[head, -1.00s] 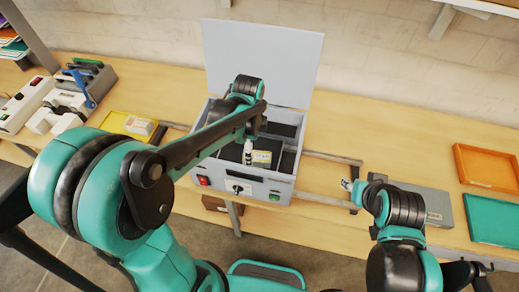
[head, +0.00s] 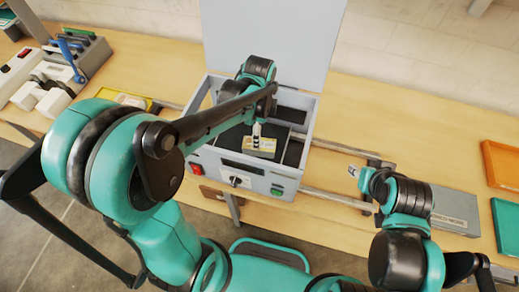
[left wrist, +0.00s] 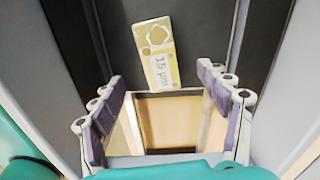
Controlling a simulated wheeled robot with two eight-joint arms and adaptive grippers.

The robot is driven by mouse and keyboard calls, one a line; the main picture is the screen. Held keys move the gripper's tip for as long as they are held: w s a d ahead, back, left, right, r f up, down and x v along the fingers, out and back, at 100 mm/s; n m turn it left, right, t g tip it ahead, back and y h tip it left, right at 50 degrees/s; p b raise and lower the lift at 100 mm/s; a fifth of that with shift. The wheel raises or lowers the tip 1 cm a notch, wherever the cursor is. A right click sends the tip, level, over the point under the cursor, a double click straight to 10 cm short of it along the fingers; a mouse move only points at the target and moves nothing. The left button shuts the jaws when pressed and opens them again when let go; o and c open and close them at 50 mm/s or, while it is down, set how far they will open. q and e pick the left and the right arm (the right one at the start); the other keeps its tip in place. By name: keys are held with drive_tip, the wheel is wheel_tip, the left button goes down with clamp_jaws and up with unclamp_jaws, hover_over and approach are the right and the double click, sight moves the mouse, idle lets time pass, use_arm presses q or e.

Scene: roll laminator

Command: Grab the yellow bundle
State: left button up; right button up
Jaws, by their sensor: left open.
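A flat pale yellow piece with printed markings (left wrist: 155,52), apparently the yellow bundle, lies on the dark floor inside the grey open-lidded box. It also shows in the head view (head: 260,148), partly hidden by my left gripper. My left gripper (left wrist: 163,100) is open and empty, its two fingers spread below the yellow piece in the left wrist view. In the head view my left gripper (head: 256,138) points down into the box, over the piece; whether it touches is unclear. My right gripper (head: 353,171) is right of the box, too small to read.
The grey box (head: 222,163) has high walls and a raised lid (head: 270,40) behind. Metal rails (head: 335,199) stick out to its right. Table behind the case is clear.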

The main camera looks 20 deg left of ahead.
use_arm(q)
drive_tip(key=shift+f, duration=0.45)
wheel_tip(320, 180, down, 7)
drive_tip(key=shift+r+b, duration=0.1)
drive_tip(key=shift+b, duration=0.65)
drive_tip(key=c, duration=1.4)
drive_tip(key=shift+c, duration=0.2)
